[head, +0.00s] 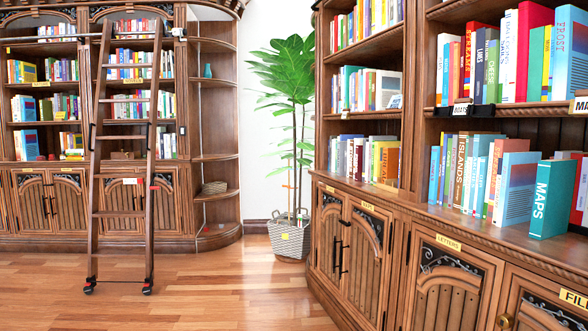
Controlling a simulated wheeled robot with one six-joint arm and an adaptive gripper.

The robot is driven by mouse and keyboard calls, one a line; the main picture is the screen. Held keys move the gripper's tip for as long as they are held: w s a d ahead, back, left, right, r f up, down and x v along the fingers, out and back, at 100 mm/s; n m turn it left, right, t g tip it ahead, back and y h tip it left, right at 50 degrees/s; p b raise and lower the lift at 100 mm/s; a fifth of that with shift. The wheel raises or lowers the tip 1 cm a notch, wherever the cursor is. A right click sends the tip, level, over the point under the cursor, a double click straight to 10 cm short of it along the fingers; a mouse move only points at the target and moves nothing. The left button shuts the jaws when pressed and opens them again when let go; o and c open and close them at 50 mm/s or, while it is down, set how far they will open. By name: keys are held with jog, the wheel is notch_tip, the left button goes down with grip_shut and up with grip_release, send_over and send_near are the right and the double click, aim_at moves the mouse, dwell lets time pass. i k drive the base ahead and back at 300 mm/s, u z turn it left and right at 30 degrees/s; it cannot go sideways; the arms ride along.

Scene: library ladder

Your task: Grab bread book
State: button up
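My gripper is not in view. I cannot make out a book marked bread among the spines. On the near right bookcase, a teal book marked MAPS (553,199) stands at the front of the lower shelf. A tan book marked ISLANDS (460,170) stands further left in the same row. On the shelf above, a row of upright books includes a red one (478,60) and a white one (507,55); their lettering is too small to read surely. Books on the far left bookcase (189,120) are too small to read.
A wooden ladder (151,155) with wheels leans on the far bookcase. A potted plant (290,236) stands in the corner between the bookcases. Closed cabinets (440,310) with yellow labels run below the right shelves. The wooden floor (210,295) is clear in front.

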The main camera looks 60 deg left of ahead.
aim_at(391, 157)
jog(key=u, duration=2.3)
jog(key=i, duration=2.3)
jog(key=z, duration=0.5)
